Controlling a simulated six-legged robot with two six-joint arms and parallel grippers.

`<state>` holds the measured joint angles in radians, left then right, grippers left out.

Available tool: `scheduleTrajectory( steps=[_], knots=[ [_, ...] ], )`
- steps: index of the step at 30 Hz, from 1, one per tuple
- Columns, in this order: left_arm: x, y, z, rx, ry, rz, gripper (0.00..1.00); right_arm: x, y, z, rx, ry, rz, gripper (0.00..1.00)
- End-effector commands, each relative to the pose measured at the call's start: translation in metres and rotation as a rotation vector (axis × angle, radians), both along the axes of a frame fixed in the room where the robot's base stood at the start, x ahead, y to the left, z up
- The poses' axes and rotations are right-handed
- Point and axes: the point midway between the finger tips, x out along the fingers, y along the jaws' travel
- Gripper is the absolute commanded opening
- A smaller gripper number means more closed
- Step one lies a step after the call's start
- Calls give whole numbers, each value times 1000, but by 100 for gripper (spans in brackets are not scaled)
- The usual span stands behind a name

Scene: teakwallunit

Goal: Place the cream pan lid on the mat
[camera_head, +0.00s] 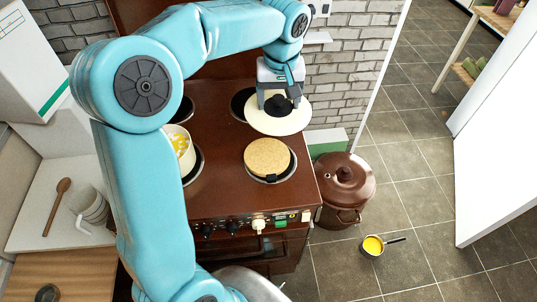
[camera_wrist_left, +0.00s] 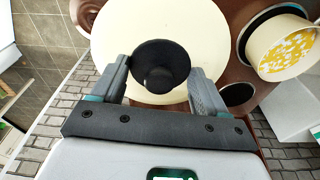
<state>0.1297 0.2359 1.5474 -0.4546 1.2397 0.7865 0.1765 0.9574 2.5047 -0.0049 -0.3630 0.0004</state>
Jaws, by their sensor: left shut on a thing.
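The cream pan lid (camera_head: 258,120) is a round pale disc with a black knob, over the back right of the brown stove. It fills the top middle of the left wrist view (camera_wrist_left: 205,40). My left gripper (camera_head: 279,97) is shut on its black knob (camera_wrist_left: 160,65), with one finger on each side. The lid looks about level; its height above the stove is hard to tell. The round cork mat (camera_head: 267,155) lies on the front right burner, nearer the front than the lid. The mat cannot be made out in the wrist view. My right gripper is not in view.
A cream pan (camera_head: 182,150) with yellow and white contents stands on the stove's left, partly behind my arm. A brown lidded pot (camera_head: 345,185) and a small saucepan (camera_head: 373,245) stand on the floor at right. A wooden spoon (camera_head: 57,205) lies on the left counter.

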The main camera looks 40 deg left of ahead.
Motion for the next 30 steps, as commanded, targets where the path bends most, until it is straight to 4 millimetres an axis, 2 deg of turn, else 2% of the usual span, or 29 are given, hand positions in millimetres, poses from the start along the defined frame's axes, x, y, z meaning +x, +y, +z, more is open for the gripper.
scheduleTrajectory(
  steps=[3, 5, 7, 18, 21, 28, 30],
  knots=[
    [-12, 18, 16, -5, -5, 100, 40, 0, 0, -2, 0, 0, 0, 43],
    [-16, 21, 16, -7, -1, 123, 40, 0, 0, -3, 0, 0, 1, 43],
    [-18, 23, 8, -8, 1, 136, 40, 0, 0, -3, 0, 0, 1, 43],
    [-17, 22, -96, -10, 5, 133, 40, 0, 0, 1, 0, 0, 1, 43],
    [-15, 22, -118, -9, 3, 133, 40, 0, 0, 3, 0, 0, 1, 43],
    [-12, 23, -142, -8, -1, 132, 40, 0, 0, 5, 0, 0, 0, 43],
    [-13, 23, -155, -11, 2, 131, 40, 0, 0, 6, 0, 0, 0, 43]
  ],
)
